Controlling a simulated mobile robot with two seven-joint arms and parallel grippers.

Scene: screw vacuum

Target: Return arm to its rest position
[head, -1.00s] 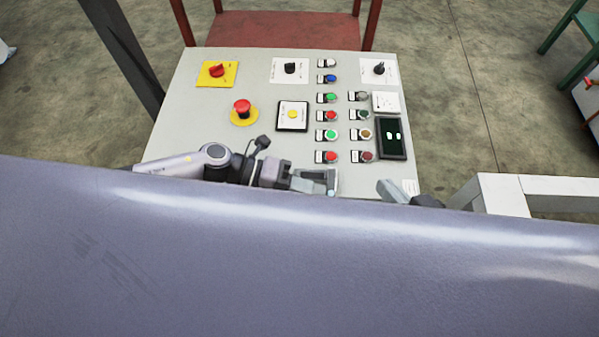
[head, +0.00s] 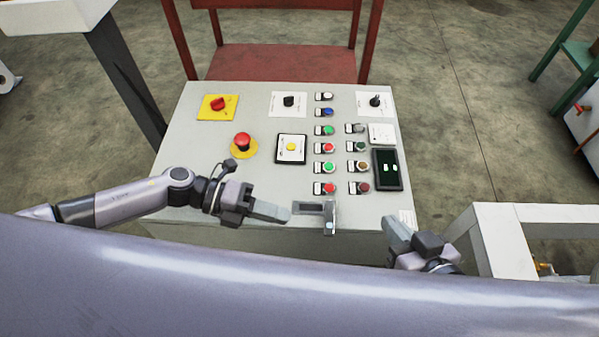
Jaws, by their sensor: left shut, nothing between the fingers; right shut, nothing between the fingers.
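My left arm (head: 130,202) reaches in from the left, across the near part of the control panel. My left gripper (head: 284,213) is shut and empty, its fingers pointing right over the panel's near edge. Its tips are just left of a grey metal bracket (head: 329,214); I cannot tell if they touch it. My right gripper (head: 388,222) is shut and empty at the panel's near right corner, pointing up and left. Most of the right arm is hidden behind my own body.
The grey control panel (head: 190,145) has a red mushroom button (head: 242,140), a yellow-backed rotary switch (head: 218,104) and several coloured push buttons. A red stand (head: 290,62) is behind it. A white frame (head: 490,240) stands at right. Bare floor (head: 450,130) lies right of the panel.

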